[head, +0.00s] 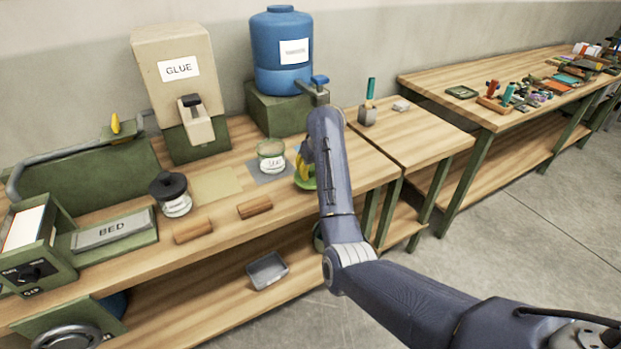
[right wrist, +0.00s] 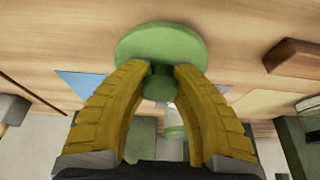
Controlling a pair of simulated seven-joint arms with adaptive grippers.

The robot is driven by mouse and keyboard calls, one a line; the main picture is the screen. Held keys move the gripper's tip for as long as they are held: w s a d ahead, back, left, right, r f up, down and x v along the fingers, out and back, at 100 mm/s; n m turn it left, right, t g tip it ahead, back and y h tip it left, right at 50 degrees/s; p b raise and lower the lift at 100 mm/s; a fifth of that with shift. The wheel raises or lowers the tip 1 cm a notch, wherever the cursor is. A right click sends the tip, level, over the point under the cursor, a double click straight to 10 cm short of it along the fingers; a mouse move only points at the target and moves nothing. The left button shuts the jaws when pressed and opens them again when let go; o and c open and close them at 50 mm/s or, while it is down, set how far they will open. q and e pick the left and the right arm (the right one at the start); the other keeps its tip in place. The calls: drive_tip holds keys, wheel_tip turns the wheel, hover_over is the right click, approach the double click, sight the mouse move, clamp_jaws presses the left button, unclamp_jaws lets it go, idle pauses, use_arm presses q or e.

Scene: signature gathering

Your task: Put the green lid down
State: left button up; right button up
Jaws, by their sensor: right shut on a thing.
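The green lid (right wrist: 158,44) is a round disc with a knob, and in the right wrist view my right gripper (right wrist: 162,72) is shut on its knob with yellow fingers. In the head view the green lid (head: 305,183) shows beside the yellow fingers of my right gripper (head: 303,172), partly hidden by my arm, at the workbench's right part. I cannot tell whether the lid touches the bench top. A labelled glass jar (head: 271,157) without a lid stands just left of it on a grey-blue mat. My left gripper is not in view.
A black-lidded jar (head: 172,194) stands further left, with two wooden blocks (head: 193,230) (head: 255,207) near the front edge. The glue dispenser (head: 175,90) and blue tank (head: 281,50) stand behind. A tan mat (head: 216,185) lies between the jars. A grey tray (head: 267,270) sits on the lower shelf.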

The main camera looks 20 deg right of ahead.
sight(312, 174)
drive_tip(key=shift+f, duration=1.45)
drive_tip(key=o, duration=1)
drive_tip(key=shift+f, duration=0.1)
drive_tip(key=v, duration=1.1)
drive_tip(key=shift+w, duration=0.15)
drive_tip(key=shift+s+r, duration=0.3)
drive_tip(key=shift+r, duration=0.35)
drive_tip(key=shift+d, duration=0.1)
drive_tip(key=shift+f, duration=0.1)
